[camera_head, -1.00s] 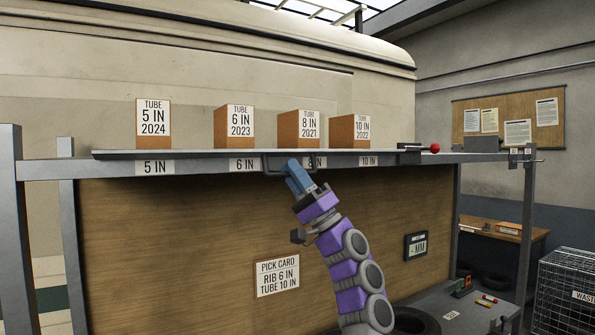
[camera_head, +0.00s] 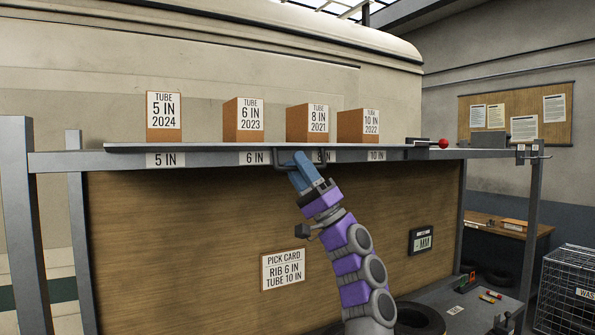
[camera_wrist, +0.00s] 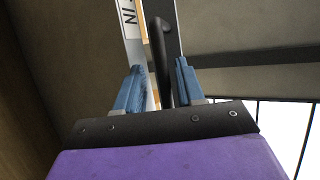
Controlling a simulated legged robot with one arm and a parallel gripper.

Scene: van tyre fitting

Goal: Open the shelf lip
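The shelf lip (camera_head: 210,158) is the long grey front strip carrying size labels from 5 IN to 10 IN. A dark bar handle (camera_head: 277,160) sits on it between the 6 IN and 8 IN labels. My gripper (camera_head: 300,165) reaches up from below, its blue fingertips at the handle. In the wrist view the handle (camera_wrist: 162,55) stands between the two fingers (camera_wrist: 158,85), with gaps showing on either side. The gripper looks open around it. A latch with a red knob (camera_head: 443,143) is at the lip's right end.
Several tube boxes (camera_head: 243,120) stand on the shelf above the lip. A pick card (camera_head: 283,270) and a small display (camera_head: 421,241) are on the wooden panel behind my arm. A grey post (camera_head: 48,230) stands left; a wire waste cage (camera_head: 568,285) is lower right.

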